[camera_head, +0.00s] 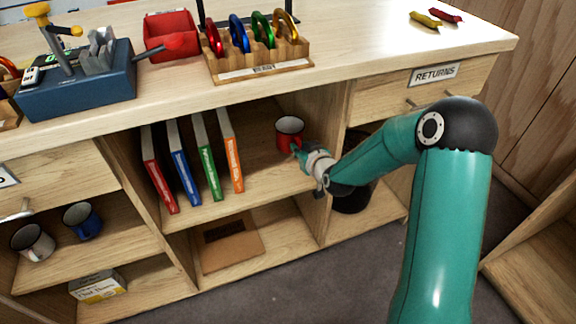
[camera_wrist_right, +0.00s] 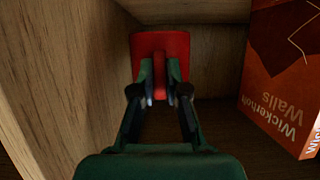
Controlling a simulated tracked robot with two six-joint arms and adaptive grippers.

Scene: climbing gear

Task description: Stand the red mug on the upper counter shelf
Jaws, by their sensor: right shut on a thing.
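The red mug (camera_head: 290,129) is upright in the upper middle compartment of the counter, right of the books, with its pale inside facing up. My right gripper (camera_head: 297,150) reaches into that compartment from the right and is shut on the mug's near side. In the right wrist view the red mug (camera_wrist_right: 176,45) is ahead, with the fingers (camera_wrist_right: 160,88) closed around its handle. Whether the mug's base touches the upper counter shelf (camera_head: 266,178) is hard to tell. My left gripper is not in view.
Several books (camera_head: 191,160) stand left of the mug; an orange one (camera_wrist_right: 285,75) shows at right in the wrist view. A wooden wall (camera_wrist_right: 65,70) is close on the left there. A white mug (camera_head: 33,243) and a blue mug (camera_head: 81,220) stand in the left compartment.

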